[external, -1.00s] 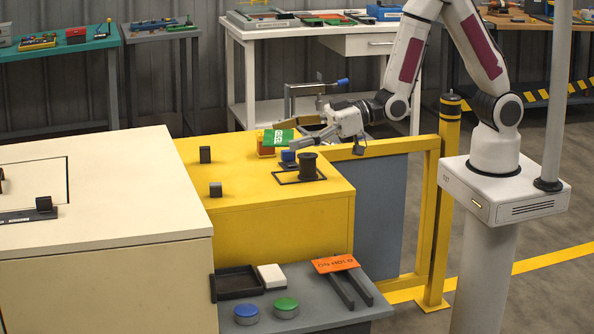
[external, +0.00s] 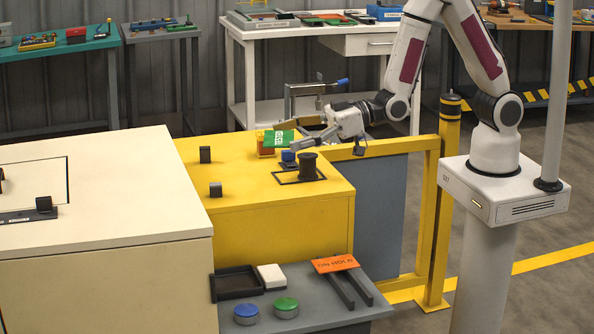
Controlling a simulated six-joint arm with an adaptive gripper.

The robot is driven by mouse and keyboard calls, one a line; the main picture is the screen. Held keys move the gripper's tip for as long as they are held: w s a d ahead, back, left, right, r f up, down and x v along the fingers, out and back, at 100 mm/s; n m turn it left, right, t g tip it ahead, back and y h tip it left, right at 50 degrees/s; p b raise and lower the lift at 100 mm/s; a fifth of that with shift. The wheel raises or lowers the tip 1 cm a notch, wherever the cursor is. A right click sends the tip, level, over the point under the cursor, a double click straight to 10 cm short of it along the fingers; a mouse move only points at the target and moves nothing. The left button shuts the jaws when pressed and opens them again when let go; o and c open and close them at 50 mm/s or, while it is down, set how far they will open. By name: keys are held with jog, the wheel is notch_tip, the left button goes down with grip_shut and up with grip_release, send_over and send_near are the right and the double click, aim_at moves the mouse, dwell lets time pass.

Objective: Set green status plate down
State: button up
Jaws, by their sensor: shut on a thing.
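The green status plate (external: 279,138) with white lettering is at the far side of the yellow table (external: 270,232), over a small orange block-like holder (external: 265,151). My gripper (external: 300,137) reaches in from the right and is shut on the plate's right side. I cannot tell whether the plate touches the orange holder or is just above it. The fingertips are small and partly hidden at this distance.
A dark spool (external: 307,166) and a blue-topped part (external: 288,157) stand close below my gripper. An orange plate (external: 335,264) lies on dark rails on the grey shelf.

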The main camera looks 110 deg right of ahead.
jog(key=a+f, duration=0.2)
jog(key=a, duration=0.1)
jog(key=a+f+n+y, duration=0.1)
jog(key=a+f, duration=0.1)
jog(key=a, duration=0.2)
jog(key=a+f+y, duration=0.1)
jog(key=a+f, duration=0.1)
jog(key=a, duration=0.1)
jog(key=shift+w+a+f+n, duration=0.1)
jog(key=shift+a+n, duration=0.1)
jog(key=shift+n, duration=0.1)
jog(key=shift+w+a+f+m+g+h, duration=0.65)
jog(key=shift+a+f+m+h, duration=2.95)
jog(key=shift+a+f, duration=2.6)
jog(key=s+d+f+m+g+h, duration=0.1)
jog(key=s+d+m+g+h, duration=0.1)
jog(key=s+h, duration=0.1)
jog(key=s+d+f+m+g+h, duration=0.2)
jog(key=s+m+g+h, duration=0.1)
jog(key=s, duration=0.3)
jog(key=s+d+f+m+g+h, duration=0.2)
jog(key=s+m+g+h, duration=0.1)
jog(key=s, duration=0.1)
jog(key=shift+s+g+h, duration=0.2)
jog(key=shift+g+h, duration=0.05)
jog(key=shift+h, duration=0.05)
jog(key=shift+f, duration=0.1)
jog(key=shift+f, duration=2.45)
jog(key=shift+f, duration=0.15)
